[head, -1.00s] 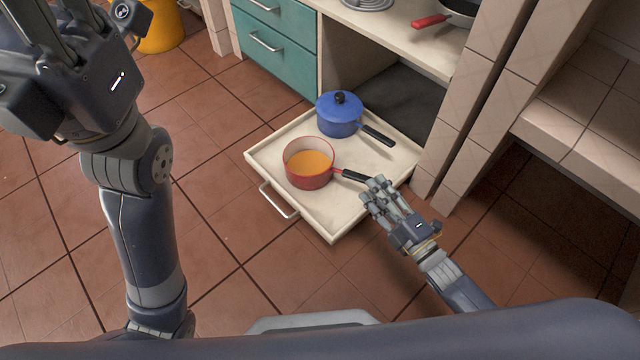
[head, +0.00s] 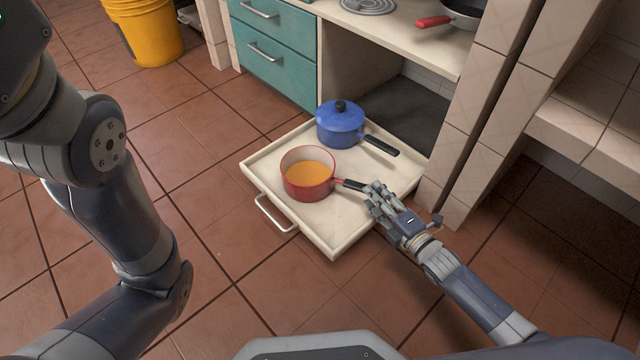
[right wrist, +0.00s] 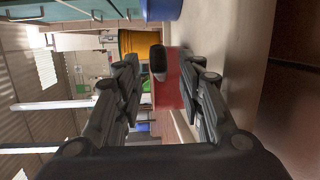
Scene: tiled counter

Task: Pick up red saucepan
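The red saucepan (head: 307,188), with orange contents, stands upright on the pulled-out cream drawer (head: 333,236). Its black handle (head: 352,185) points right, toward my right gripper (head: 377,198). The right gripper is open at the handle's end. In the right wrist view, the black handle end (right wrist: 158,62) shows between the spread fingers of the right gripper (right wrist: 163,68), with gaps on both sides, and the red pan body (right wrist: 167,85) lies beyond. The part of the handle behind the fingers is hidden in the head view. My left arm is at the left, its gripper outside the picture.
A lidded blue pot (head: 340,127) stands behind the saucepan on the drawer, its handle pointing right. A tiled pillar (head: 470,140) rises close behind my right gripper. A red-handled pan (head: 462,14) sits on the counter above. A yellow bucket (head: 148,35) stands back left; the front floor is clear.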

